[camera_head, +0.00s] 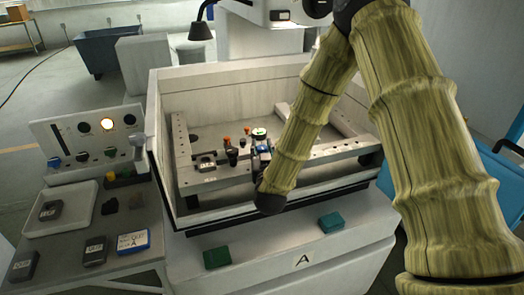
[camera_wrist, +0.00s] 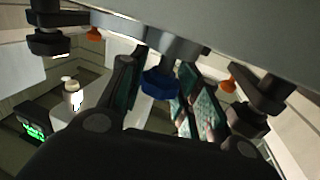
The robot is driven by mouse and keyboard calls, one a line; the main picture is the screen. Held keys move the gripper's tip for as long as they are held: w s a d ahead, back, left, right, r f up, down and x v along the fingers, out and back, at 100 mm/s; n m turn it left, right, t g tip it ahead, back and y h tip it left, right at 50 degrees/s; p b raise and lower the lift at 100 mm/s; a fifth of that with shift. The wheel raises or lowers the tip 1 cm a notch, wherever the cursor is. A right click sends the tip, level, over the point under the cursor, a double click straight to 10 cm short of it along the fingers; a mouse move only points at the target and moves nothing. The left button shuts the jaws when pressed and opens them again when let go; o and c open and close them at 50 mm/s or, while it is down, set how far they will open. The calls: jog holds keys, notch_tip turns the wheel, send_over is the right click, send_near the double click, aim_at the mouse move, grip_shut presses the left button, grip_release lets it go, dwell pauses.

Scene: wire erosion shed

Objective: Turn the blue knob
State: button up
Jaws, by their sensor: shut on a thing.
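The blue knob (camera_wrist: 160,84) sits under a grey metal part in the wrist view, between the two fingers of my gripper (camera_wrist: 158,95). The gripper is shut on it, and the fingers hide part of its sides. In the head view, my gripper (camera_head: 262,150) is low inside the machine's open tank, at the clamp rail. My arm comes down from the upper right and hides much of the gripper and knob there.
The white machine tank (camera_head: 220,83) has high walls around the rail. Orange knobs (camera_head: 227,139) and dark clamps stand close by. A control panel (camera_head: 90,140) and a tray (camera_head: 75,217) are at the left. Green blocks (camera_head: 217,257) lie on the front ledge.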

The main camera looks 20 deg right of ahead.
jog(key=shift+n+y+b, duration=0.65)
jog(key=shift+n+y, duration=0.25)
jog(key=shift+y, duration=0.5)
jog(key=o, duration=1)
jog(key=shift+o, duration=0.2)
jog(key=s, duration=1.2)
jog(key=shift+a, duration=0.15)
